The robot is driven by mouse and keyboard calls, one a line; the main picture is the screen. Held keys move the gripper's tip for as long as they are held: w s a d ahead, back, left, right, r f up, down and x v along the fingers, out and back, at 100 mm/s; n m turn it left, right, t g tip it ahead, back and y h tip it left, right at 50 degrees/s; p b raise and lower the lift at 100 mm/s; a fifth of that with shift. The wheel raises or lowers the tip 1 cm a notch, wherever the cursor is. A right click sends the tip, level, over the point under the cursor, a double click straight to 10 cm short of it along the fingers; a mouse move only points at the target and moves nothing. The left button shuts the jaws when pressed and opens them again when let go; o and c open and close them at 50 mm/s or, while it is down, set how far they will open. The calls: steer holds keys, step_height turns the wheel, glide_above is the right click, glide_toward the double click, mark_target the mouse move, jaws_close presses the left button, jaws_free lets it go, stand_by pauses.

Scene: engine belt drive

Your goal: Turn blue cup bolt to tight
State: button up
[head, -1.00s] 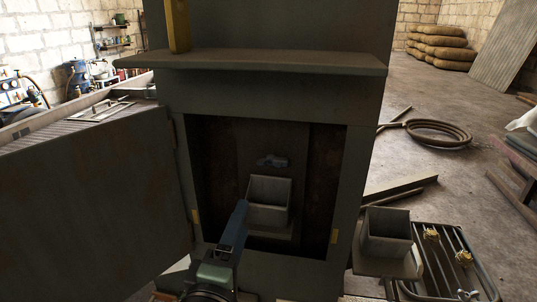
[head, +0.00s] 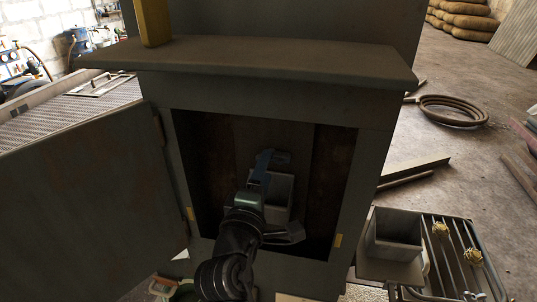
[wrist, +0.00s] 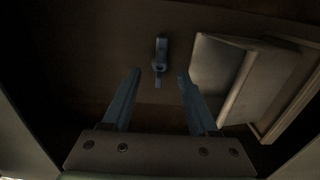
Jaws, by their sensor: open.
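The blue cup bolt (wrist: 160,50) is a small blue-grey piece on the dark back wall of the open cabinet. In the wrist view it stands just ahead of my fingertips, in line with the gap between them. In the head view the bolt (head: 282,159) is partly hidden behind my gripper (head: 264,160). The square grey cup (head: 281,187) is below the bolt; in the wrist view the cup (wrist: 214,72) lies to the right. My gripper (wrist: 159,74) is open and empty, with no clear contact with the bolt.
The cabinet door (head: 85,205) stands open on the left. A ledge (head: 255,62) juts out above the opening. The cabinet's side walls are close around my arm. Another square grey cup (head: 395,236) stands outside at the lower right, beside a barred rack (head: 458,255).

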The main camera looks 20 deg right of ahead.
mark_target(273, 158)
steer(key=shift+p+x, duration=0.3)
steer(key=shift+x, duration=1.5)
jaws_close()
